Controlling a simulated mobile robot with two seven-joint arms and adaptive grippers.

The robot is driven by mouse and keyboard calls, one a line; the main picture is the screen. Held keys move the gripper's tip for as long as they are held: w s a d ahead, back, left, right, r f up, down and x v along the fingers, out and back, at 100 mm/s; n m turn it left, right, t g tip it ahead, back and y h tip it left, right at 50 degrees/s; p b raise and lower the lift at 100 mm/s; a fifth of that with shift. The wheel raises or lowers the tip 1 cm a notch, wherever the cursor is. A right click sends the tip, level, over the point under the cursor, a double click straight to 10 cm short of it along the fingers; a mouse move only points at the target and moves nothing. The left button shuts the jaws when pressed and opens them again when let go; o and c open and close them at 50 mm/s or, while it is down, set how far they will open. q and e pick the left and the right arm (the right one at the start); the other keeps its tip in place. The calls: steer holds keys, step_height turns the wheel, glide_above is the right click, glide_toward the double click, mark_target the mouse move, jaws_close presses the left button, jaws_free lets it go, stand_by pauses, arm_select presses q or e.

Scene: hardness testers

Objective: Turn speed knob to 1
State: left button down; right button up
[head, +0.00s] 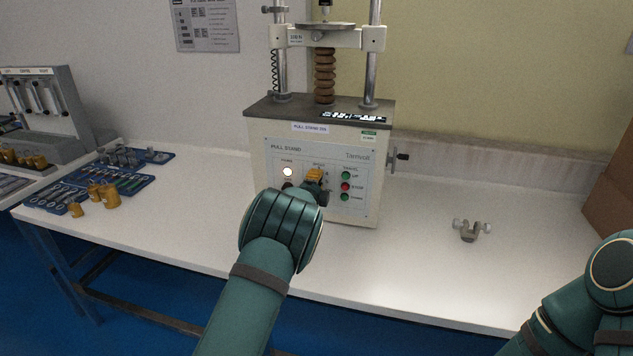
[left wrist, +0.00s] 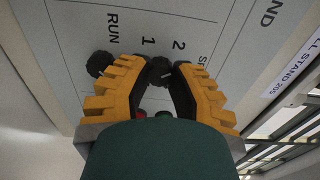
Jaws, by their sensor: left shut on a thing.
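The pull stand (head: 315,150) stands on the white bench, its front panel facing me. My left gripper (head: 315,178) is at this panel and covers the speed knob in the head view. In the left wrist view the black speed knob (left wrist: 160,70) sits between my yellow fingertips, which are shut on it. The printed 1 and 2 show beside it; a small light mark shows on the knob, but I cannot tell which number it points at. A second black knob (left wrist: 98,63) is by the word RUN, outside the fingers. My right gripper is out of view.
To the right of the knobs are green and red buttons (head: 345,186). A side handle (head: 401,157) sticks out right of the stand. A small metal clamp (head: 470,231) lies on the bench at right. Blue trays (head: 130,181) with brass parts (head: 110,199) are at left.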

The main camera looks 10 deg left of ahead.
arm_select(q)
steer(key=shift+n, duration=8.7)
steer(key=c, duration=0.8)
jaws_free()
steer(key=shift+f, duration=0.1)
steer(key=shift+o, duration=0.2)
